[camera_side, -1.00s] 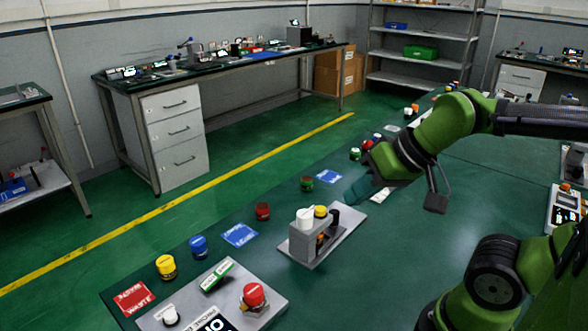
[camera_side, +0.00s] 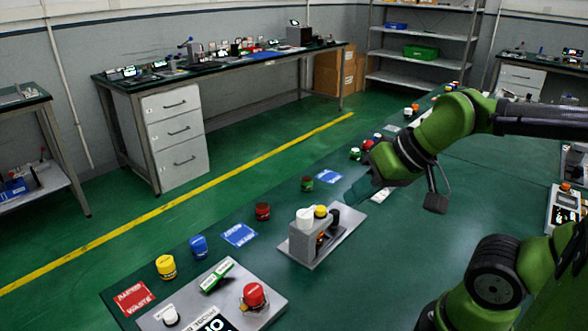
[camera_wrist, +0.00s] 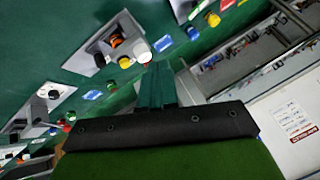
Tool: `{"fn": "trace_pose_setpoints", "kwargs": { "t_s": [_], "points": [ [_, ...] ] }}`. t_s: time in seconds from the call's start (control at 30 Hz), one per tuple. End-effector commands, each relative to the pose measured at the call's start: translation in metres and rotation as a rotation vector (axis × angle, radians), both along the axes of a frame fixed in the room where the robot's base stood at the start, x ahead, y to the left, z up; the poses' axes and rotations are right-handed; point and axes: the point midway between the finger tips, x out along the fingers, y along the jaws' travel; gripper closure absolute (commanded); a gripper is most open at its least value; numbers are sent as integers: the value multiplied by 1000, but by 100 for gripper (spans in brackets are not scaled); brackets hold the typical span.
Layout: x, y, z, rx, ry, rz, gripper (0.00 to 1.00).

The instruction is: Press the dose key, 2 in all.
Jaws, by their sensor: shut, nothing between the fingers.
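A grey stand (camera_side: 303,246) on a plate in the middle of the bench carries a white cap (camera_side: 305,217), a yellow cap (camera_side: 320,211) and a dark knob. An orange part (camera_side: 322,238) shows inside it. It also shows in the wrist view, with its white cap (camera_wrist: 143,57) close to the fingertips in the picture. No label legible to me marks the dose key, so I cannot tell which part it is. My gripper (camera_side: 356,190) is shut and empty, right of and behind the stand, apart from it. Its shut fingers (camera_wrist: 156,82) fill the wrist view's centre.
At the front left a grey panel (camera_side: 270,302) holds a red button (camera_side: 253,294), a white knob (camera_side: 171,315) and a green switch (camera_side: 217,276). Yellow (camera_side: 166,267), blue (camera_side: 198,246) and dark red (camera_side: 262,211) caps line the bench edge. The bench right of the stand is clear.

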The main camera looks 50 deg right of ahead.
Motion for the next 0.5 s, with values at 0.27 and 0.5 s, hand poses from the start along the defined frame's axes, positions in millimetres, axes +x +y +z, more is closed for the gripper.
{"fn": "trace_pose_setpoints", "kwargs": {
  "t_s": [0.27,0.5],
  "points": [
    [0,0,0,0,0,0,100],
    [3,-9,-7,2,32,-37,100]
  ]
}}
